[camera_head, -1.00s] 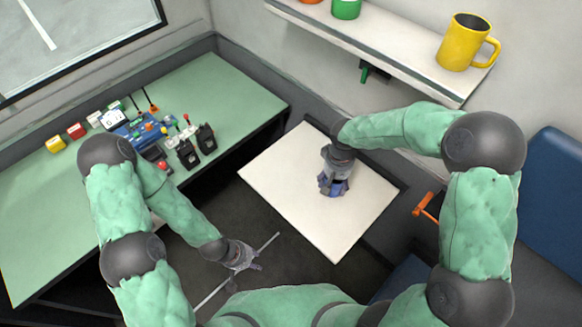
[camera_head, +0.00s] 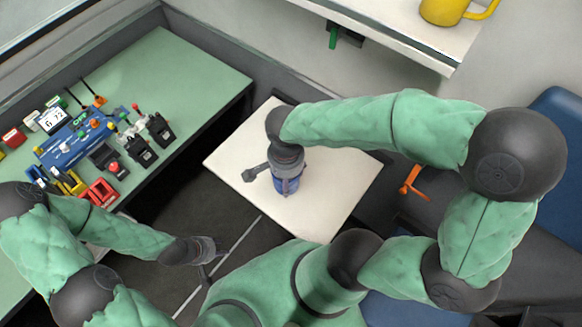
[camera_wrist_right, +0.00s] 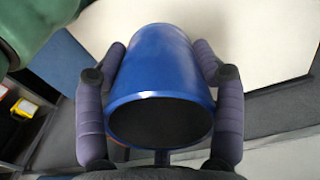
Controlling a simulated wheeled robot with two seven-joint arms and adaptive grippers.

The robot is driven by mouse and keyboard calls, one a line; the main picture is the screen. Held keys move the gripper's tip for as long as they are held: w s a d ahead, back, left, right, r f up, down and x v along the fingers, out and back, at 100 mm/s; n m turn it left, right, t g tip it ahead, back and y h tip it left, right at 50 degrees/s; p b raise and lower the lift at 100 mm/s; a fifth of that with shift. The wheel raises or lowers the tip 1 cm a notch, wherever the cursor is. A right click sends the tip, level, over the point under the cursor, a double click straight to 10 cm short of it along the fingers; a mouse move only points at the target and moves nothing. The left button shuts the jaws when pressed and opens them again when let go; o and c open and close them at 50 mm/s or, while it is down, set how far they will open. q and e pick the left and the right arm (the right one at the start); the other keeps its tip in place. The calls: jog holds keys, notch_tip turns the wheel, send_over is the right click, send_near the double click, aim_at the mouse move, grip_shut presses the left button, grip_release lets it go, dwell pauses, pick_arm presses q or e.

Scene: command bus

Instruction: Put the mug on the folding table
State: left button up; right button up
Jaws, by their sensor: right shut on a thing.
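A blue mug (camera_wrist_right: 160,85) is held between the fingers of my right gripper (camera_wrist_right: 160,100), its dark open mouth facing the wrist camera. In the head view my right gripper (camera_head: 286,178) is over the white folding table (camera_head: 235,155), shut on the mug (camera_head: 288,187), which is mostly covered by the hand. I cannot tell whether the mug's base touches the table. The table top also fills the upper right of the wrist view (camera_wrist_right: 255,40). My left gripper (camera_head: 212,250) is low at the left, away from the table; its fingers are too small to read.
A yellow mug (camera_head: 443,10) stands on the wall shelf (camera_head: 400,38) above. A green desk (camera_head: 185,75) with radios and a blue control box (camera_head: 72,140) is at left. An orange handle (camera_head: 412,182) is right of the table. The table top around the hand is clear.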

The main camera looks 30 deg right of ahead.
jog(key=shift+s+f+m, duration=0.2)
jog(key=shift+s+m, duration=0.3)
jog(key=shift+s, duration=0.05)
jog(key=shift+w+d+f+b, duration=0.2)
jog(key=shift+b, duration=0.1)
jog(key=w+d+f+b, duration=0.1)
jog(key=w+d+f, duration=0.1)
jog(key=w+f, duration=0.1)
jog(key=w+d+f+b, duration=0.2)
jog(key=w, duration=0.2)
jog(key=w+d+f+b, duration=0.2)
jog(key=w+f, duration=0.1)
jog(key=shift+w+d+f, duration=0.25)
jog(key=shift+d+f, duration=0.05)
jog(key=shift+d, duration=0.05)
jog(key=shift+w+d+f+b, duration=0.1)
jog(key=shift+w+f+b, duration=0.2)
jog(key=shift+f, duration=0.7)
jog(key=shift+w+d+f+b, duration=0.1)
jog(key=shift+f+b, duration=0.3)
jog(key=shift+f, duration=0.55)
jog(key=shift+f, duration=0.15)
jog(key=o, duration=1.4)
jog(key=shift+s, duration=0.1)
jog(key=shift+c, duration=0.2)
